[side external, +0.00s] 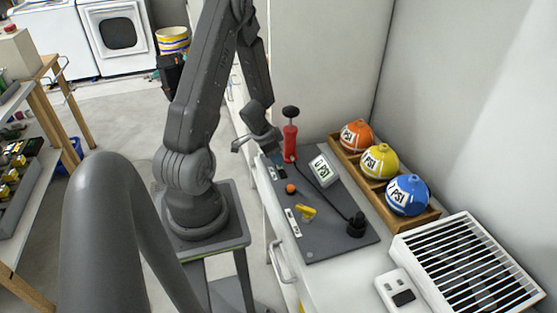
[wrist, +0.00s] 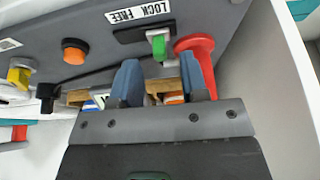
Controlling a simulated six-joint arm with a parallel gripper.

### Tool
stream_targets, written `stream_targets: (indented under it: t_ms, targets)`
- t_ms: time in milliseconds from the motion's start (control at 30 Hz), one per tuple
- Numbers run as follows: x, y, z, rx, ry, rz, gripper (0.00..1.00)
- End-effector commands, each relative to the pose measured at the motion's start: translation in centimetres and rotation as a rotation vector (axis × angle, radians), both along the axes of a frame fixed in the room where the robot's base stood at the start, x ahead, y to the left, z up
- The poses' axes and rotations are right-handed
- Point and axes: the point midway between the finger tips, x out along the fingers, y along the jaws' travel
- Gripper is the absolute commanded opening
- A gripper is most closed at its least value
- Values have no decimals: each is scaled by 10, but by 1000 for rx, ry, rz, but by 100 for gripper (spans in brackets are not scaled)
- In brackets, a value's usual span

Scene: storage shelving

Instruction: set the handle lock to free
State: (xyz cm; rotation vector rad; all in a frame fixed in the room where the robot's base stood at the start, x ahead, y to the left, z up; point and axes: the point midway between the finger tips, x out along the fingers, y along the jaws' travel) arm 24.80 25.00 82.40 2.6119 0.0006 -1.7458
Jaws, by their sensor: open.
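The handle lock is a small green lever (wrist: 158,46) in a dark slot on the grey panel, under a white LOCK FREE label (wrist: 138,12) in the wrist view. Contact cannot be told. In the side view my gripper (side external: 275,150) is at the panel's far left corner, and I cannot make out the lever there. The red pump handle (wrist: 195,50) stands right beside the lever.
The panel (side external: 328,222) also carries an orange knob (side external: 291,188), a yellow lever (side external: 306,212), a tilted PSI display (side external: 320,171) and a black fitting (side external: 356,225). A wooden rack (side external: 425,219) holds orange, yellow and blue balls. A white wall closes the back.

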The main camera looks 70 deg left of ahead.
Motion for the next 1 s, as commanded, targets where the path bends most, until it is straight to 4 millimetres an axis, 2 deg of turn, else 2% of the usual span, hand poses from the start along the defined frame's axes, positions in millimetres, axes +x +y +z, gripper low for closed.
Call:
stream_targets:
  t_ms: [100, 233, 600, 1000]
  targets:
    - [6, 0, -15, -2, 1, 1, 40]
    - [10, 0, -24, 0, 1, 0, 40]
    - [12, 0, -27, 2, 0, 0, 40]
    - [11, 0, -27, 2, 0, 0, 2]
